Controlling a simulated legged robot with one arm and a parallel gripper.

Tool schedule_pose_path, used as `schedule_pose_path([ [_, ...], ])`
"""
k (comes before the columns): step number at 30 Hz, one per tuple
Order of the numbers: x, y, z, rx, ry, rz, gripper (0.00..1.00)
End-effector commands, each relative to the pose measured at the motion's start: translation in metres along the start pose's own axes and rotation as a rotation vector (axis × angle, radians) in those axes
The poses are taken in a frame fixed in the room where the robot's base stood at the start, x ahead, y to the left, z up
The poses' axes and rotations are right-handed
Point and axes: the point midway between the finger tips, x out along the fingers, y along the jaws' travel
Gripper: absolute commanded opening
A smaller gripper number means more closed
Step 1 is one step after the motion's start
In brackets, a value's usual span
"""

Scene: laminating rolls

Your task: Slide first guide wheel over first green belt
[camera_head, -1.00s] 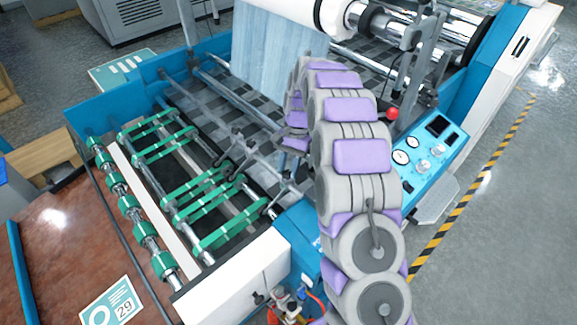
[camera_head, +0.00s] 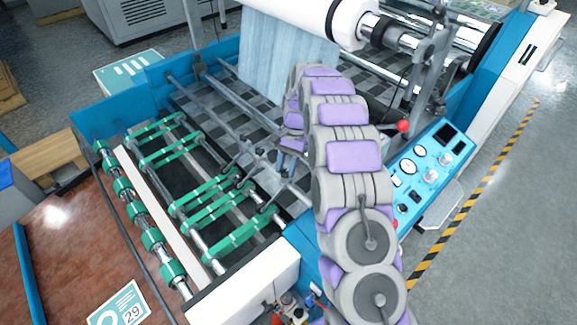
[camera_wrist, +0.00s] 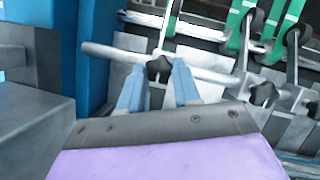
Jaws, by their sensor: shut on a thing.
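My gripper (camera_wrist: 158,82) has its two blue-grey fingers on either side of a black star knob (camera_wrist: 159,68) on a grey crossbar (camera_wrist: 210,75) and is shut on it. A thin holder arm runs up from this knob; its wheel is outside the wrist view. Two other dark guide wheels (camera_wrist: 255,22) (camera_wrist: 301,34) sit on holders to the right, close to green belts (camera_wrist: 239,14) (camera_wrist: 292,14). In the head view, my gripper (camera_head: 287,160) is beside the crossbar, partly hidden by my arm. Several green belts (camera_head: 240,236) span the rollers to its left.
A blue machine side wall (camera_wrist: 98,50) stands close to the left of my gripper in the wrist view. In the head view, the control panel (camera_head: 426,165) with a red knob (camera_head: 402,126) is right of my arm. A white roll (camera_head: 338,22) hangs above the rear.

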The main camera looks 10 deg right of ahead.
Motion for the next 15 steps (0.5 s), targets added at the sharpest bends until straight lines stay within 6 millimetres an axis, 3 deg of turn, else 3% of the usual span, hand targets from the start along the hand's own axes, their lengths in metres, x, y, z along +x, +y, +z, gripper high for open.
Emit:
schedule_pose_path([
  [5, 0.0020, 0.0004, 0.0022, -0.004, -0.008, -0.002, 0.00],
  [6, 0.0020, 0.0003, 0.0021, -0.004, -0.008, -0.001, 0.33],
  [13, 0.0028, -0.0017, 0.0023, -0.002, -0.007, 0.001, 0.55],
  [15, 0.0029, -0.0020, 0.0023, -0.002, -0.006, 0.001, 0.58],
])
